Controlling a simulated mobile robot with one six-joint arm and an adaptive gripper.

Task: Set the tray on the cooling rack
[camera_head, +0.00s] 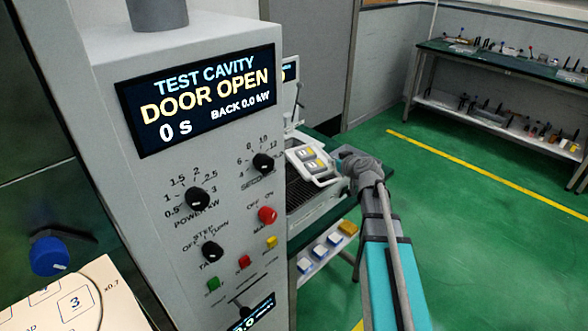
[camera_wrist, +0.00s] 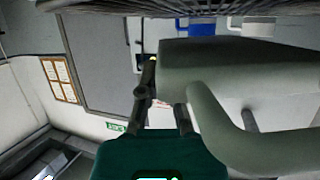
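The white tray (camera_head: 322,179) is in the head view, right of the test cavity panel, with grey and yellow pieces on it. My gripper (camera_head: 347,160) is at the tray's right end and appears shut on its handle; its fingers are hard to make out. The cooling rack (camera_head: 300,198), a dark slatted surface, shows below the tray, partly hidden by the panel. I cannot tell whether tray and rack touch. In the wrist view a large pale grey body with a curved bar, apparently the tray (camera_wrist: 225,85), fills the right side. Dark rack wires (camera_wrist: 190,8) cross the top.
The test cavity panel (camera_head: 215,150) reads DOOR OPEN and stands close on the left. Below the rack, a shelf holds white, blue and yellow blocks (camera_head: 320,250). A workbench (camera_head: 500,65) stands at the back right. Green floor between is clear.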

